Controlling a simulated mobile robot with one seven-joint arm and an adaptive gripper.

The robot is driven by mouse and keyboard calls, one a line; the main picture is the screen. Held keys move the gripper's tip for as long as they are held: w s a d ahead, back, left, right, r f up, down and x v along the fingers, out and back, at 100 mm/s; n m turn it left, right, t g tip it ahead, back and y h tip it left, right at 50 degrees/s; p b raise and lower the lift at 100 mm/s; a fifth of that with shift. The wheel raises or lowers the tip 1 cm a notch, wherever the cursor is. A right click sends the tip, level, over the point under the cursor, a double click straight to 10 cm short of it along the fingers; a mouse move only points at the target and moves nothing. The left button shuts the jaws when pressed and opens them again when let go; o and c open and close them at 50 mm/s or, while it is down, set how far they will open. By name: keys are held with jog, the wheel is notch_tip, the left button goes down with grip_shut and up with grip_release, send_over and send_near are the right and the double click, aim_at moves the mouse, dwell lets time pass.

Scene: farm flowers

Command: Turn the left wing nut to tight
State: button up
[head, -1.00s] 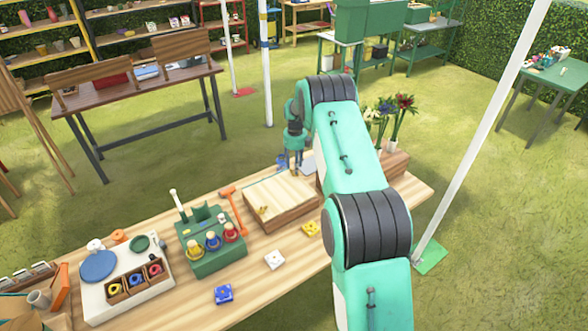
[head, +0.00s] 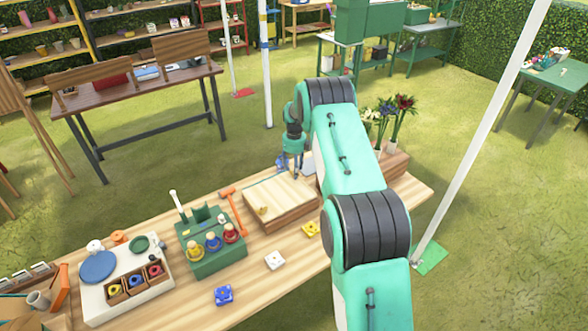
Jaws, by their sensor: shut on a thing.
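A flat wooden press (head: 290,192) lies on the long wooden table. A small brass-coloured piece, apparently a wing nut (head: 263,210), shows on its top near the front left edge. My gripper (head: 291,172) points down at the far edge of the press, with its fingers close together. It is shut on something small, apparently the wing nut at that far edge. The fingers hide this piece, and its turn angle cannot be seen.
A green stand (head: 213,254) with coloured knobs and an orange hammer (head: 234,210) are left of the press. A yellow tile (head: 311,229), a white tile (head: 275,260) and a blue tile (head: 223,295) lie in front. Flowers (head: 392,120) stand at right, near my arm.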

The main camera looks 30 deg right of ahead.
jog(key=shift+s+f, duration=0.35)
jog(key=shift+f, duration=0.05)
notch_tip(320, 180, up, 13)
jog(key=shift+w, duration=0.35)
jog(key=shift+f, duration=0.1)
jog(key=m+p, duration=0.2)
jog(key=m, duration=0.8)
jog(key=m+p, duration=0.2)
jog(key=m, duration=0.9)
jog(key=m+p, duration=0.2)
jog(key=m, duration=0.8)
jog(key=shift+r+m, duration=0.3)
jog(key=shift+r, duration=0.1)
